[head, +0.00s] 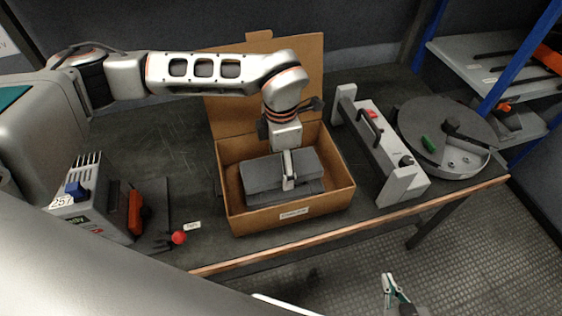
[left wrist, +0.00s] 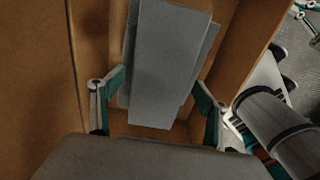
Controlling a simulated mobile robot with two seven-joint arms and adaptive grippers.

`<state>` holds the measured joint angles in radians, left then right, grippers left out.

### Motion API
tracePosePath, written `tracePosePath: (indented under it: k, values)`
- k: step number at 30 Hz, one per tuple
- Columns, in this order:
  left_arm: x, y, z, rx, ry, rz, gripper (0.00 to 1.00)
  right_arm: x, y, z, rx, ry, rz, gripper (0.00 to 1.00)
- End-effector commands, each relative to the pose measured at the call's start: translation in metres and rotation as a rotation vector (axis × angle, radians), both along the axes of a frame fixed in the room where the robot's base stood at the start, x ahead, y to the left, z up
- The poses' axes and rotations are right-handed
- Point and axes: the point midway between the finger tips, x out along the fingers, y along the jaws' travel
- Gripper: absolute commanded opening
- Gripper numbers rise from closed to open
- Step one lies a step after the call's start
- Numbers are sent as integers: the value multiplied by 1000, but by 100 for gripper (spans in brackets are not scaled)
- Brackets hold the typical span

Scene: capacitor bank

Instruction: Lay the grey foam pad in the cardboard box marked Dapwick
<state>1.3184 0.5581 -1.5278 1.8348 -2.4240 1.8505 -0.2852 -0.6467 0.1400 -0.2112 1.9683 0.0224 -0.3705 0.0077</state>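The cardboard box (head: 247,221) stands open on the bench with its lid flap up behind it. Its front label is too small to read. The grey foam pad (head: 262,174) lies inside the box, slightly askew. It shows as a light grey slab (left wrist: 168,70) in the left wrist view, over a second, darker grey layer (left wrist: 124,98). My left gripper (head: 288,182) reaches down into the box over the pad. Its fingers (left wrist: 160,78) are spread on both sides of the slab, with a small gap visible. My right gripper (head: 392,288) is empty, low in front of the bench, fingers apart.
Right of the box stands a grey device with a handle (head: 375,150), then a round grey disc with a green handle (head: 440,135). Left are a grey unit (head: 100,210) and a red-knobbed lever (head: 178,237). A shelf rack (head: 490,60) stands at far right.

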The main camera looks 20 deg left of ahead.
Motion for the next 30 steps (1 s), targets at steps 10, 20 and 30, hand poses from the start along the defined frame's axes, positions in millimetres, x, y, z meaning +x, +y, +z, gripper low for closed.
tracePosePath:
  k: [10,20,30]
  values:
    - [1,0,17,0,-4,0,75,1,0,3,1,-3,-1,0]
    - [1,0,83,0,-5,1,75,0,0,3,4,1,-2,0]
    - [0,0,122,0,-1,0,75,-1,1,3,4,3,-1,0]
